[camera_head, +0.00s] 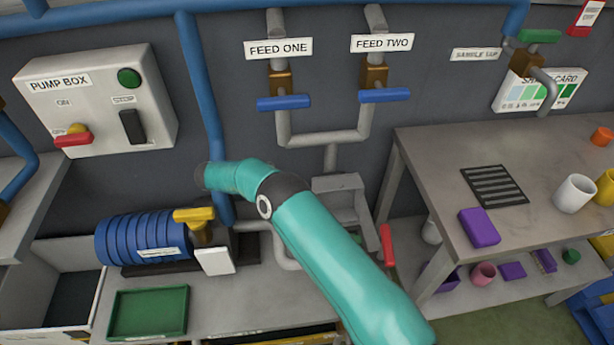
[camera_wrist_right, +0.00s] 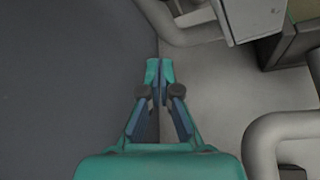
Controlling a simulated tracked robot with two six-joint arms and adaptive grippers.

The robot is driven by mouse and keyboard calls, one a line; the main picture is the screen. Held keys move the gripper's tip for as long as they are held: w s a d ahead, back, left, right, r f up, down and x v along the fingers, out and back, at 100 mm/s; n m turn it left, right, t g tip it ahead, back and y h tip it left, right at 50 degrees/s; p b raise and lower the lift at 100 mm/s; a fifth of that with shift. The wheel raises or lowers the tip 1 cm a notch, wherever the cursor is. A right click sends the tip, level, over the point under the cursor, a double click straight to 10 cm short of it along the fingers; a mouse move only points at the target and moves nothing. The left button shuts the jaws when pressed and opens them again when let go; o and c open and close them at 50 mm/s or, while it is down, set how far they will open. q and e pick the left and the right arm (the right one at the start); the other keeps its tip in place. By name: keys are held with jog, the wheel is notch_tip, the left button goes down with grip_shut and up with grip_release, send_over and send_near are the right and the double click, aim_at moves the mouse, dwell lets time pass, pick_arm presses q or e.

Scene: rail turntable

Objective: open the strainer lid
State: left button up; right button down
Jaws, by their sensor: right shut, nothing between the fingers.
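A grey boxy fitting (camera_head: 338,184), which looks like the strainer, sits below the feed pipes and is partly hidden behind my teal right arm. I cannot make out clearly where its lid begins or whether it is shut. A grey box (camera_wrist_right: 255,18) with a small dark spot shows at the top right of the right wrist view; it may be the same fitting. My right gripper (camera_wrist_right: 160,71) is shut and empty, apart from the box and pointing toward the gap between dark wall and grey surface. In the head view the arm hides it. My left gripper is not in view.
A red handle (camera_head: 387,245) stands right of my arm. A grey pipe (camera_wrist_right: 275,140) curves close to the gripper's right. A blue ribbed pump (camera_head: 142,238) and green tray (camera_head: 148,312) lie left. A table (camera_head: 440,160) stands right.

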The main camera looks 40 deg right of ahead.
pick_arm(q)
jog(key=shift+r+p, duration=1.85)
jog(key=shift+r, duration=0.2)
pick_arm(e)
jog(key=shift+s+d+r, duration=0.15)
jog(key=shift+s+d, duration=0.4)
jog(key=shift+d, duration=0.25)
jog(key=shift+s+d+r, duration=0.2)
jog(key=shift+s+d, duration=0.3)
jog(key=shift+d, duration=0.3)
jog(key=shift+s+d+r, duration=0.15)
jog(key=shift+s+d, duration=0.4)
jog(key=shift+d, duration=0.25)
